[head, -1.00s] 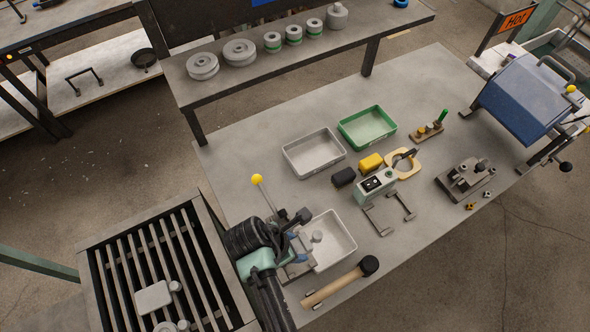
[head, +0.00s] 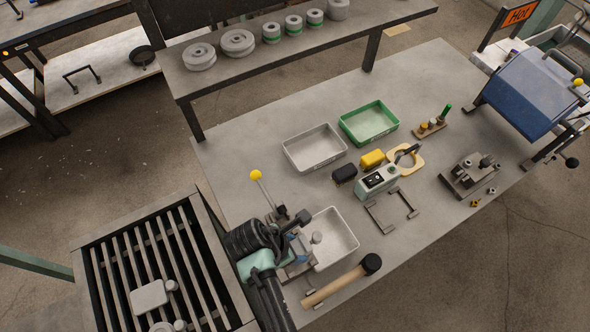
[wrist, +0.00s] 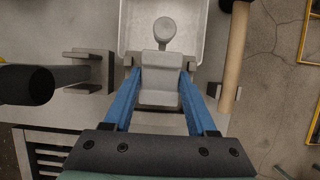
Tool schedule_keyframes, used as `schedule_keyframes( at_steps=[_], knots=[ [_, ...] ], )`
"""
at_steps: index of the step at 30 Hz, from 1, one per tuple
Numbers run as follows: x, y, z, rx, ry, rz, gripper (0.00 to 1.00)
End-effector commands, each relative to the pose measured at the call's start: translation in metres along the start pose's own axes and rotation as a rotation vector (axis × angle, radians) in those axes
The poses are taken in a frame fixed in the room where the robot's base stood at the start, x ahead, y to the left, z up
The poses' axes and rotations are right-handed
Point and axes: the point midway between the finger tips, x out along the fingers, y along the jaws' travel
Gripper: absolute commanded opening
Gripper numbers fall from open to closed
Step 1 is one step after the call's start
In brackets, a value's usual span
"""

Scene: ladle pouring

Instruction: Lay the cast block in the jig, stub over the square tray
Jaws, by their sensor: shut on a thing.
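My gripper (wrist: 158,88) is shut on the grey cast block (wrist: 158,68), with one blue finger on each side. The block's round stub (wrist: 164,26) points away from my gripper, over the near part of the pale square tray (wrist: 193,45). In the head view the stub (head: 316,238) shows above the tray (head: 345,250), and my wrist hides most of the block. The jig (head: 288,272) is at the near edge of the table, beside the tray, partly hidden by my gripper. The block is at the jig; whether it rests fully on it cannot be told.
A lever with a yellow knob (head: 256,175) stands beside my wrist. A wooden-handled mallet (head: 335,284) lies just right of the tray. A slatted grate (head: 130,250) with other cast pieces is at left. A grey bin (head: 315,150) and green bin (head: 368,123) stand farther back.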

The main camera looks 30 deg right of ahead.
Motion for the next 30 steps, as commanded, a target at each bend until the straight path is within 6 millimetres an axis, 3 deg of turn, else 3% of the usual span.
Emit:
schedule_keyframes(
  at_steps=[25, 26, 30],
  knots=[
    [0.0052, 0.0005, -0.0023, 0.001, -0.001, 0.001, 0.0],
    [0.0049, 0.0006, -0.0022, 0.001, -0.001, 0.001, 0.61],
    [0.0047, 0.0004, -0.0022, 0.001, -0.001, 0.001, 0.86]
  ],
)
